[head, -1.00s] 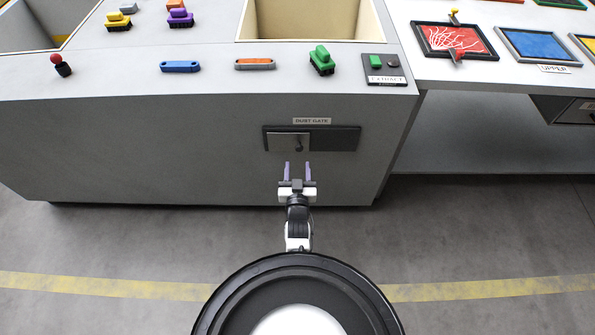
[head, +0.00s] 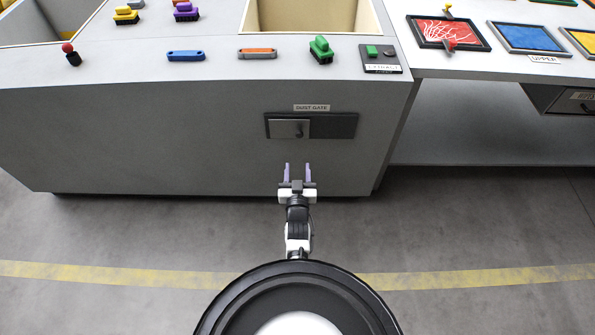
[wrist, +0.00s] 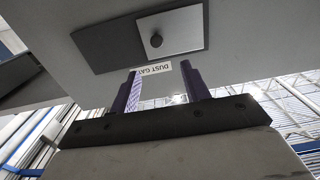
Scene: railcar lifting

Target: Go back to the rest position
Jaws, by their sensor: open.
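My gripper (head: 298,172) is open and empty, with its two purple fingers apart. In the head view it points at the grey cabinet front, below the dust gate (head: 338,126). The fingers touch nothing that I can make out. The dust gate has a light sliding plate with a small dark knob, at the left of its dark recess. In the wrist view the fingers (wrist: 160,90) stand apart in front of the gate plate (wrist: 172,30) and its upside-down label.
The grey cabinet (head: 160,130) stands ahead, with brushes, a red-knobbed lever (head: 70,54) and a green-button panel (head: 380,60) on top. A table with framed pictures (head: 448,33) is at the right. Floor around my base is clear, with a yellow line (head: 120,276).

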